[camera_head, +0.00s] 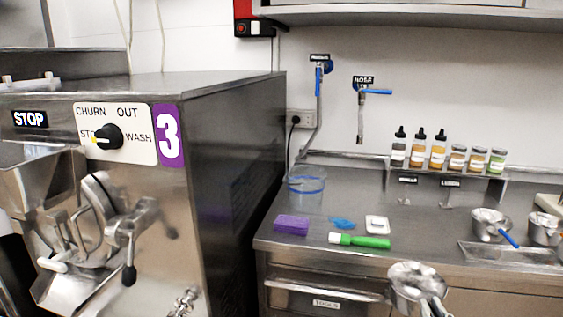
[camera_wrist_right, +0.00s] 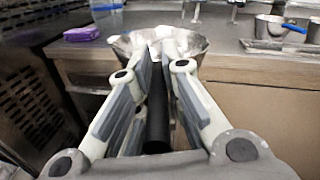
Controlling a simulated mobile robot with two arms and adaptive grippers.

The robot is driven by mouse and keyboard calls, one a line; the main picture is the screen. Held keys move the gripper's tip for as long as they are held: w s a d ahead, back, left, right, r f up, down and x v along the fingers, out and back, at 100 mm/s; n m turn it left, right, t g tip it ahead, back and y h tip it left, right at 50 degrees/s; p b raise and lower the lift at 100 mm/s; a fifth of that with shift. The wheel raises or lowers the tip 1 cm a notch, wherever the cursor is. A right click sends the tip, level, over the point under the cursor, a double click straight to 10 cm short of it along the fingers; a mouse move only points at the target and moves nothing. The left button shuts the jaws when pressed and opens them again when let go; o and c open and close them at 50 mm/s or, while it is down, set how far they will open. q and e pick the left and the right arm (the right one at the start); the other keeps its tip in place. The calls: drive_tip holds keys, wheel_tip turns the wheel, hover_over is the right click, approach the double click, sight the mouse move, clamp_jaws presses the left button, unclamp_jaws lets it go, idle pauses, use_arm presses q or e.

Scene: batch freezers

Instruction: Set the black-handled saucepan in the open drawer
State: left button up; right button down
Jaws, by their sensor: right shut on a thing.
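A shiny metal saucepan (camera_head: 413,279) is in front of the counter at the lower middle of the head view. In the right wrist view the pan (camera_wrist_right: 190,42) is beyond my fingers, and its black handle (camera_wrist_right: 157,115) runs back between them. My right gripper (camera_head: 432,306) is shut on that handle; it also shows in the right wrist view (camera_wrist_right: 155,55). The labelled drawer (camera_head: 326,304) is under the counter's left end, left of the pan. Its upper metal edge juts out, but its inside is hidden and I cannot tell how far it is open. My left gripper is out of view.
The counter (camera_head: 420,225) holds a purple block (camera_head: 292,224), a green-and-white tube (camera_head: 360,241), a clear container (camera_head: 306,187) and several bottles. A blue-handled pan (camera_head: 490,223) and a tray (camera_head: 510,252) are at right. A large batch freezer (camera_head: 235,180) stands left.

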drive_tip(key=s+a+f+y, duration=0.1)
drive_tip(key=s+a+f, duration=0.4)
drive_tip(key=s+a, duration=0.4)
drive_tip(key=shift+s+a+f+n, duration=0.2)
drive_tip(key=shift+s+a+n, duration=0.2)
drive_tip(key=shift+s, duration=0.8)
drive_tip(key=shift+d+f, duration=0.1)
drive_tip(key=shift+d, duration=0.05)
